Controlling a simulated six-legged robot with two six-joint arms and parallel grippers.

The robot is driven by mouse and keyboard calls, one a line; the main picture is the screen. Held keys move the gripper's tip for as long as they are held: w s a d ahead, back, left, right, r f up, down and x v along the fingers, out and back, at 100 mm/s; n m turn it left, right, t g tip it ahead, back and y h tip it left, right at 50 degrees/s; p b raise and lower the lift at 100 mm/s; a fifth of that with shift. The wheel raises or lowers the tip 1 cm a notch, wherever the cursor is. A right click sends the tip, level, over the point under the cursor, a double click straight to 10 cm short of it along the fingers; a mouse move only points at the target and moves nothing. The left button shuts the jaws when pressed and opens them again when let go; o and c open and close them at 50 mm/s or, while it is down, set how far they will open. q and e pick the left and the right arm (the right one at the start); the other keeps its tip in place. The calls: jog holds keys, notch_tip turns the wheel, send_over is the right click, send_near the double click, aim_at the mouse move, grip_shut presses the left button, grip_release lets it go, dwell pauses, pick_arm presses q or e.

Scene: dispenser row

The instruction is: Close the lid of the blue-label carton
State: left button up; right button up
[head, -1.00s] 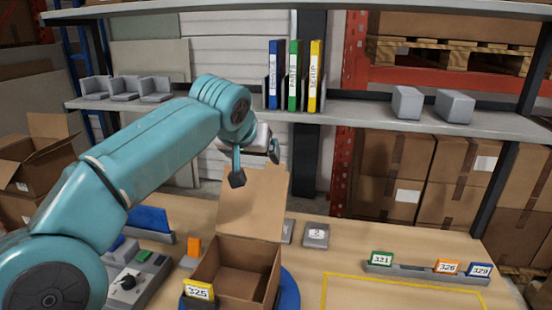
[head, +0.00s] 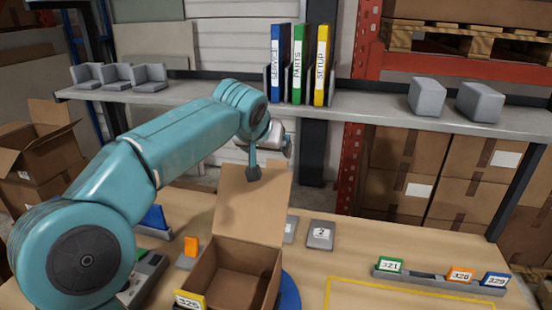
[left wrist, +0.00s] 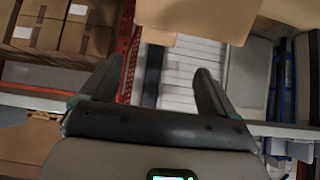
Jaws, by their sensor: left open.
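An open brown carton (head: 233,275) stands on the table, its lid (head: 250,207) raised at the back. The label at its front left corner, a tag reading 325 (head: 189,300), is yellow; I see no blue label on the carton. My left gripper (head: 270,162) is open at the lid's top edge, one dark fingertip overlapping that edge in the head view. I cannot tell whether it touches. In the left wrist view the open fingers (left wrist: 152,85) have nothing between them, and a cardboard panel, likely the lid (left wrist: 195,18), shows at the top. My right gripper is out of view.
A blue disc (head: 290,292) shows beside the carton. A rail (head: 430,279) at right holds tags 321, 326 and 329. A shelf with binders (head: 299,65) spans the back.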

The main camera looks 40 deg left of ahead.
aim_at(277, 162)
pick_arm(q)
jog(key=p+x, duration=0.2)
jog(key=x, duration=0.8)
jog(key=shift+d, duration=0.15)
jog(key=shift+w+f, duration=0.15)
jog(key=shift+w, duration=0.1)
jog(key=shift+s, duration=0.1)
jog(key=shift+f, duration=0.1)
jog(key=shift+c, duration=0.6)
jog(key=c, duration=1.4)
